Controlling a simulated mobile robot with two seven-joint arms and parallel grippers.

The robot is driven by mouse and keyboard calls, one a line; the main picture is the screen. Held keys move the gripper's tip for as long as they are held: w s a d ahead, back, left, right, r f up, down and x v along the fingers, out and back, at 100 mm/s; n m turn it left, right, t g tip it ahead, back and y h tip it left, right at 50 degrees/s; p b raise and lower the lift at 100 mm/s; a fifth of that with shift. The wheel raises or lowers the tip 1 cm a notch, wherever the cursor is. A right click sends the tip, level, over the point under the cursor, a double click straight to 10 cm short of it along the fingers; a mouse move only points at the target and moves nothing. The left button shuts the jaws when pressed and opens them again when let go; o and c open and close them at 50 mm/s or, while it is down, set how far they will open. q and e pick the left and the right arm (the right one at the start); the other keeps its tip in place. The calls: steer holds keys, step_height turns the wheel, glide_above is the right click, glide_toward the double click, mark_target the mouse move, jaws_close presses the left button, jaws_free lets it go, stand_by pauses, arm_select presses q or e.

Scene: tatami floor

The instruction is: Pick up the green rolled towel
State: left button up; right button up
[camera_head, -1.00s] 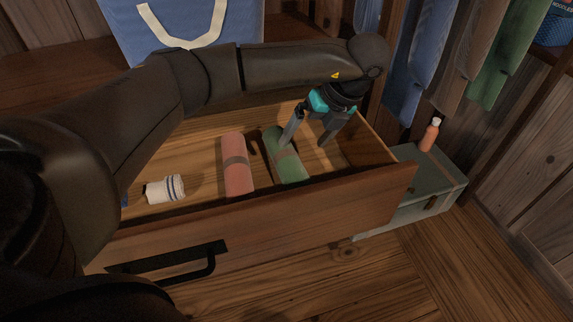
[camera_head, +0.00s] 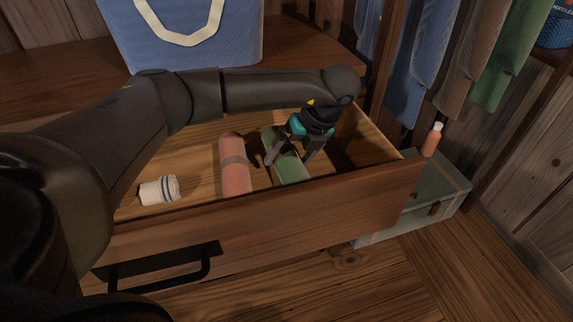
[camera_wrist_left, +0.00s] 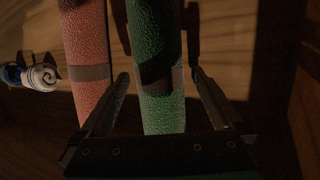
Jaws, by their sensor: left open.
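The green rolled towel (camera_head: 291,173) lies in the right part of the open wooden drawer (camera_head: 330,200), with a band around its middle. My left gripper (camera_head: 287,160) is over it from above, with its fingers open. In the left wrist view the green towel (camera_wrist_left: 156,35) runs between the two open fingers (camera_wrist_left: 160,74), one on each side near the band. Neither finger visibly presses on it. The gripper hides part of the towel in the head view. My right gripper is not in view.
A pink rolled towel (camera_head: 234,170) lies just left of the green one, close to the left finger. A small white rolled towel with blue stripes (camera_head: 159,190) lies further left. The drawer's right wall (camera_head: 366,132) stands beside the gripper. A grey-green box (camera_head: 425,205) stands outside.

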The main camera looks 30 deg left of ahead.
arm_select(q)
steer(key=shift+a+f, duration=0.1)
steer(key=shift+f, duration=0.05)
steer(key=shift+c, duration=0.4)
steer(key=c, duration=1.3)
steer(key=shift+s+r, duration=0.1)
steer(key=shift+r, duration=0.1)
